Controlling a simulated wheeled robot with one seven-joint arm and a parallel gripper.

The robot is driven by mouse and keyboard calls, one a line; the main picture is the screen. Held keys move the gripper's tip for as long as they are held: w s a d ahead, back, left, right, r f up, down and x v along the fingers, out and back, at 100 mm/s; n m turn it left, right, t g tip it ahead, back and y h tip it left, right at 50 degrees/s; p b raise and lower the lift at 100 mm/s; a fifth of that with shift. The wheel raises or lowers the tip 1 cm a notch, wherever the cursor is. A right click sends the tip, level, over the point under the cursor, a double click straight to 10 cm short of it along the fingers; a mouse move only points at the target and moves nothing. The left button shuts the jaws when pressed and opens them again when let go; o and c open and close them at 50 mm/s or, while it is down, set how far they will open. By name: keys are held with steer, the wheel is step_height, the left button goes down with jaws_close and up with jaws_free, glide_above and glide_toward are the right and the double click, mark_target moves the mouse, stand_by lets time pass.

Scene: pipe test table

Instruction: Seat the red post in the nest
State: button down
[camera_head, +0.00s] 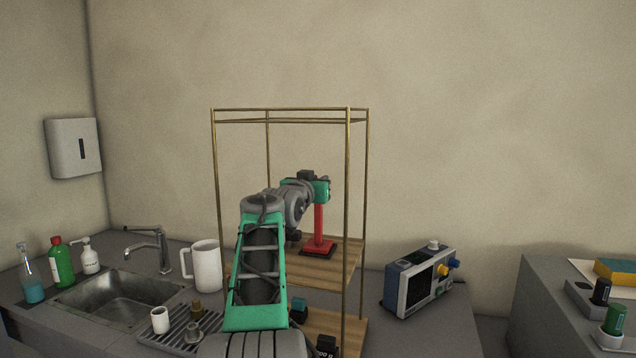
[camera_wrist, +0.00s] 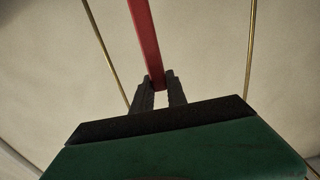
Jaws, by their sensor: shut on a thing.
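The red post (camera_head: 319,226) stands about upright on the rack's wooden shelf, with a wider red foot at its lower end. A dark square piece, which looks like the nest (camera_head: 330,254), shows under and around that foot. I cannot tell whether the foot is down in it or just over it. My gripper (camera_wrist: 159,84) is shut on the red post, which also shows in the wrist view (camera_wrist: 145,40) running up from between the dark fingers. In the head view my green hand covers the post's upper end. The nest does not show in the wrist view.
Thin brass rack posts (camera_head: 348,210) stand close around my arm and the shelf (camera_head: 262,262). A blue-grey instrument (camera_head: 420,281) sits right of the rack. A white pitcher (camera_head: 207,266), a drying tray (camera_head: 171,334) and a sink (camera_head: 118,298) lie left.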

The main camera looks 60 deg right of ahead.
steer(key=shift+f, duration=0.25)
steer(key=c, duration=1.3)
jaws_free()
steer(key=shift+o, duration=0.2)
steer(key=s+a+b, duration=0.1)
steer(key=a+b, duration=0.2)
steer(key=a, duration=0.4)
steer(key=shift+s+a+b, duration=0.15)
steer(key=shift+a+b, duration=0.15)
steer(key=shift+a, duration=0.05)
